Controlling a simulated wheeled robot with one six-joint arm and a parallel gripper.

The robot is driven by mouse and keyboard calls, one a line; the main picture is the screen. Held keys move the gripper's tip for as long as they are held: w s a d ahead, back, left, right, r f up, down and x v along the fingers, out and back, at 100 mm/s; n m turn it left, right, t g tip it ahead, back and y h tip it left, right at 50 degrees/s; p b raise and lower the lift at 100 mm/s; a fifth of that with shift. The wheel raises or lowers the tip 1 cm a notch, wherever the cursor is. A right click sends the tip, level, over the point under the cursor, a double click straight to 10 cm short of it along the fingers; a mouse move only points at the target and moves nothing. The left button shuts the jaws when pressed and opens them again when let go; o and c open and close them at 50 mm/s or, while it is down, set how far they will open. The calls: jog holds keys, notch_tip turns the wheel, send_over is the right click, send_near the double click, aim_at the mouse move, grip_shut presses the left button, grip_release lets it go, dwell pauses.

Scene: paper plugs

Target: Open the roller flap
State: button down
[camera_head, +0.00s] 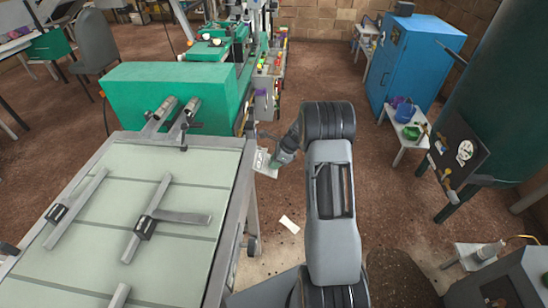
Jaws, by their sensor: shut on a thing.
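The green machine (170,95) stands at the back left, beyond the pale-topped table (130,215). My gripper (264,163) is small in the head view, at the end of my wrist, beside the table's far right corner and the near end of the machine's control side. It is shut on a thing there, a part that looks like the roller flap. The fingertips and the gripped edge are too small to make out clearly. I cannot tell how far the flap stands open.
Metal brackets (80,205) lie on the table. A strip of controls with coloured buttons (265,70) runs along the machine. A white paper piece (289,224) lies on the brown floor. A blue cabinet (415,60) and a small table (405,130) stand at the right.

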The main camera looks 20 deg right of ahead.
aim_at(268, 164)
jog(key=shift+w+a+r+p, duration=0.15)
jog(key=shift+r+p, duration=0.3)
jog(key=shift+r, duration=1.15)
jog(key=c, duration=1.3)
grip_release()
jog(key=shift+c, duration=0.2)
jog(key=o, duration=0.3)
jog(key=shift+a, duration=0.15)
jog(key=shift+o, duration=0.8)
jog(key=shift+d, duration=0.2)
